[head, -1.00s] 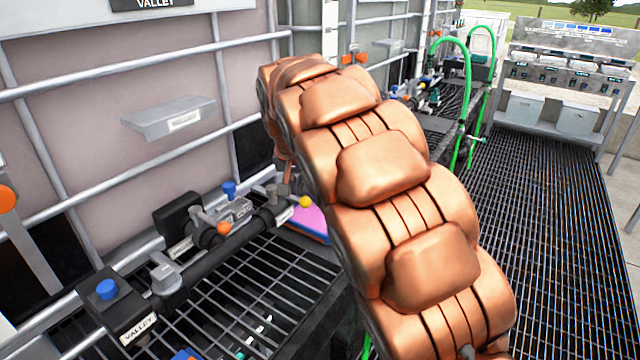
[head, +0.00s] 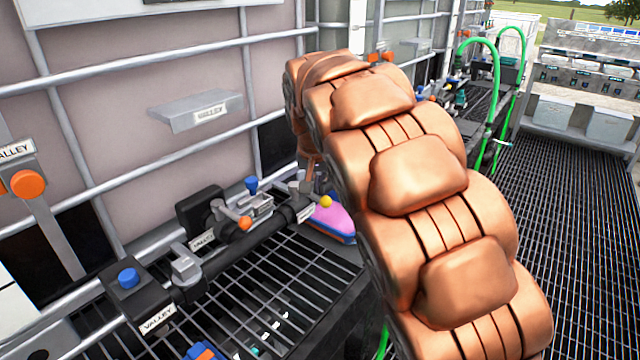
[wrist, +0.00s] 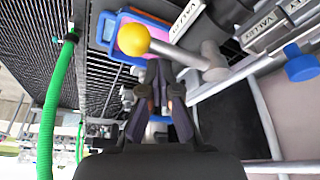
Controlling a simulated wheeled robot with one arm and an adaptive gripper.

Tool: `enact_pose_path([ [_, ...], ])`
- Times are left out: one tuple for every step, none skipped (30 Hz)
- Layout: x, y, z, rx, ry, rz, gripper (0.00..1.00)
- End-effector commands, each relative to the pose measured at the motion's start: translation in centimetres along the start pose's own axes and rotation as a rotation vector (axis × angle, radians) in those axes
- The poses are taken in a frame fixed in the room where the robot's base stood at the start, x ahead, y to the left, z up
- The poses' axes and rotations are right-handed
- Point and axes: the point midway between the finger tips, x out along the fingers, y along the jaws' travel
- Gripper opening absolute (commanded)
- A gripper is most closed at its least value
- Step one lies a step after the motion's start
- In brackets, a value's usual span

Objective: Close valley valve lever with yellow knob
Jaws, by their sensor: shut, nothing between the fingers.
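The yellow knob (head: 326,201) sits on the end of a short lever at the far end of the black pipe manifold (head: 235,248). In the wrist view the yellow knob (wrist: 133,39) is large, and its grey lever (wrist: 180,52) runs right to a round pivot. My gripper (wrist: 158,75) has its dark fingers together with nothing between them. In the wrist picture the fingertips lie just below the knob and lever; I cannot tell whether they touch. In the head view my copper arm hides the gripper. A VALLEY label (head: 158,318) marks the near manifold block.
An orange knob (head: 244,223) and blue knobs (head: 128,278) stand along the manifold. A pink and blue object (head: 333,220) lies behind the yellow knob. Caged totes (head: 150,60) form a wall at left. A green hose (wrist: 55,110) hangs at left in the wrist view. Floor grating (head: 570,200) is clear at right.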

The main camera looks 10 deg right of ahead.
Motion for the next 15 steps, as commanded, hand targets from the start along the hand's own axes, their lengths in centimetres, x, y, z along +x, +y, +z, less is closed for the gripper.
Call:
enact_pose_path([
  [0.1,0.0,0.1,-0.001,-0.01,0.001,0.0],
  [0.1,0.1,0.0,-0.001,-0.01,0.001,0.0],
  [0.1,0.3,-0.3,-0.001,-0.01,0.001,0.0],
  [0.1,0.6,-0.6,0.0,-0.009,0.001,0.0],
  [0.1,0.8,-1.0,0.0,-0.008,0.001,0.0],
  [0.1,1.2,-1.5,0.002,-0.006,0.001,0.0],
  [0.1,1.5,-1.9,0.002,-0.005,0.001,0.0],
  [0.1,1.8,-2.4,0.003,-0.004,0.0,0.0],
  [0.1,2.2,-3.0,0.003,-0.002,0.0,0.0],
  [-0.1,2.3,-3.2,0.003,0.0,0.0,0.0],
  [-0.7,2.1,-3.1,0.001,0.003,-0.001,0.0],
  [-1.5,1.9,-3.1,0.001,0.005,-0.002,0.0],
  [-2.0,1.7,-3.1,0.0,0.005,-0.002,0.0],
  [-2.6,1.5,-3.1,-0.002,0.004,-0.002,0.0],
  [-3.3,1.2,-3.1,-0.004,0.005,-0.003,0.0],
])
